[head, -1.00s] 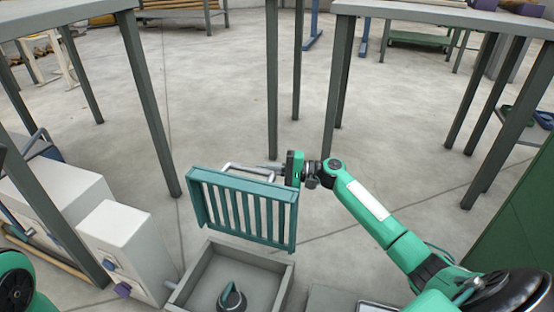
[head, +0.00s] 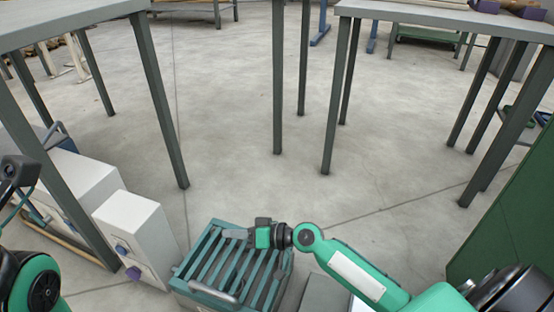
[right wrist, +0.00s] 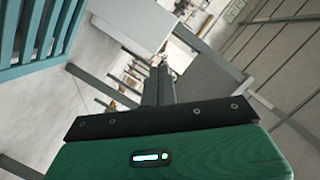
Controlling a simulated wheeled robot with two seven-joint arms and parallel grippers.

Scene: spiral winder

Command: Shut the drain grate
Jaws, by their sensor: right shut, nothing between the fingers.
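The drain grate (head: 213,255) is a teal slatted panel with a grey bar handle (head: 222,294) near its front edge. It lies swung down over the grey drain box, most of which it hides. I cannot tell whether it sits flush. My right gripper (head: 236,233) is shut and empty, over the far part of the grate. I cannot tell whether it touches the slats. In the right wrist view the shut fingers (right wrist: 157,86) point away, with the teal slats (right wrist: 38,35) at upper left.
White cabinets (head: 138,235) stand close to the left of the grate. A grey block (head: 323,293) sits to its right. Tables (head: 440,12) on dark legs stand beyond on both sides. The floor (head: 250,185) behind the grate is clear.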

